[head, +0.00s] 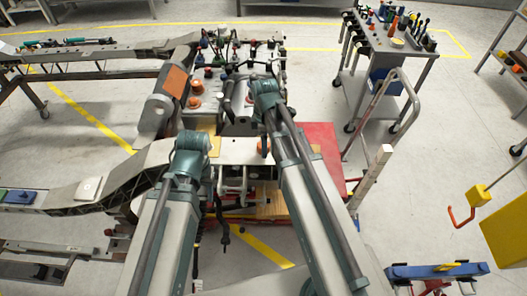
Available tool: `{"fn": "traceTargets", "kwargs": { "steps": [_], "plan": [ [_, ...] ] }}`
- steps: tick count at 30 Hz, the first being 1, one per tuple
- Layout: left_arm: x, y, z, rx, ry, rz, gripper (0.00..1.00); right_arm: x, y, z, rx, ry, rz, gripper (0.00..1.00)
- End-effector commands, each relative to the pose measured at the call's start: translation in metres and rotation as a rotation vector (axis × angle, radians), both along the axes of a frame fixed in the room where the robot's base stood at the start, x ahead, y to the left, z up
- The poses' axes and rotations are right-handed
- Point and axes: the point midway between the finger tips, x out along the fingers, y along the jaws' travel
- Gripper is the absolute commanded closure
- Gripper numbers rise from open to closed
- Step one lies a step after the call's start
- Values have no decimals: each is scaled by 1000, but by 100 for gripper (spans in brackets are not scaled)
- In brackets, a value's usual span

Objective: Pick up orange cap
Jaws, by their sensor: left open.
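Two orange caps show in the head view. A round cap (194,102) sits on the grey plate of the chassis fixture (211,91), left of centre. Another orange cap (196,86) sits just behind it. A patch of orange (262,149) also shows beside my right arm, mostly hidden by it. My left arm bends at the elbow in front of the plate. My left gripper (225,234) appears as a small dark shape low between my two arms. It is open, empty and well apart from the caps. My right gripper cannot be made out.
The chassis rails (95,52) run to the left, one with an orange square panel (175,80). A red platform (326,148) lies under the fixture at right. A tool cart (390,45) stands at the back right. Bare floor lies between them.

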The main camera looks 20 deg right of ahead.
Motion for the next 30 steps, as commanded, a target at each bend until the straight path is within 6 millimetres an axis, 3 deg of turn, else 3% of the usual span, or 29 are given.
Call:
{"fn": "traceTargets", "kwargs": {
  "steps": [2, 10, 24, 30],
  "plan": [
    [0, 0, -11, 0, 0, 0, 50, 0, 0, -11, 0, 0, 0, 15],
    [0, 0, -9, 0, 0, 0, 50, 0, 0, -10, 0, 0, 0, 15],
    [0, 0, -10, 0, 0, 0, 50, 0, 0, -10, 0, 0, 0, 100],
    [0, 0, -10, 0, 0, 0, 50, 0, 0, -10, 0, 0, 0, 100]
  ]
}}
